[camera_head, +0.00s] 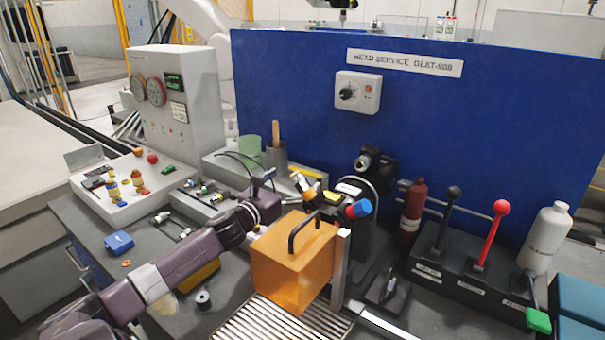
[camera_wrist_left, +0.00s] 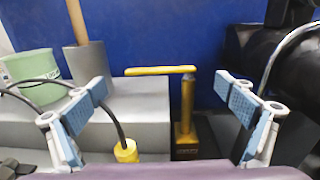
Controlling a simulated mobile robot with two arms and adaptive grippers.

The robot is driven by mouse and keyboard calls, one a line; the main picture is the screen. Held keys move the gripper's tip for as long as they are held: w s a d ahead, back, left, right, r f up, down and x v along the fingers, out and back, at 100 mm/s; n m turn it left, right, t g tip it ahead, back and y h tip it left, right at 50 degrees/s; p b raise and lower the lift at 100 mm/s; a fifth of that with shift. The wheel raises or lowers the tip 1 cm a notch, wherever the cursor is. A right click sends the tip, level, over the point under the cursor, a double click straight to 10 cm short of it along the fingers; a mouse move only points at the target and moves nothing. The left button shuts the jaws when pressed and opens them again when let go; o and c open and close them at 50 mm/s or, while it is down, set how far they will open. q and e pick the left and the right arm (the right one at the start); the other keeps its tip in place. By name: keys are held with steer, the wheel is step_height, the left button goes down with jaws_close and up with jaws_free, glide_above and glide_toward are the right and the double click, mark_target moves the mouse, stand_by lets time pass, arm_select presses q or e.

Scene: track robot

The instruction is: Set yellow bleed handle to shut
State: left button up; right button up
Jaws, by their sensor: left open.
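The yellow bleed handle (camera_wrist_left: 160,71) shows in the left wrist view as a flat horizontal bar. It reaches left from the top of an upright brass-yellow stem (camera_wrist_left: 187,105) on a dark base. My left gripper (camera_wrist_left: 164,92) is open, with its blue-grey pads apart on either side of the handle. Neither finger appears to touch it. In the head view my left arm reaches in from the left behind the orange box, and its fingertips are hard to make out among the parts there. My right gripper is in neither view.
A translucent orange box (camera_head: 292,262) with a black handle stands in front of the left gripper. A blue panel (camera_head: 440,120) rises behind. Black and red levers (camera_head: 502,208) stand at the right. A yellow plug with a black cable (camera_wrist_left: 126,150) sits near the stem.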

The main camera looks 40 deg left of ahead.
mark_target(305, 172)
arm_select(q)
steer(key=shift+w+a+f+p, duration=0.1)
steer(key=shift+w+a+p, duration=0.1)
steer(key=shift+w, duration=0.85)
steer(key=shift+w+a+p, duration=0.1)
steer(key=shift+w+p, duration=0.05)
steer(key=shift+w, duration=0.9)
steer(key=shift+c, duration=0.6)
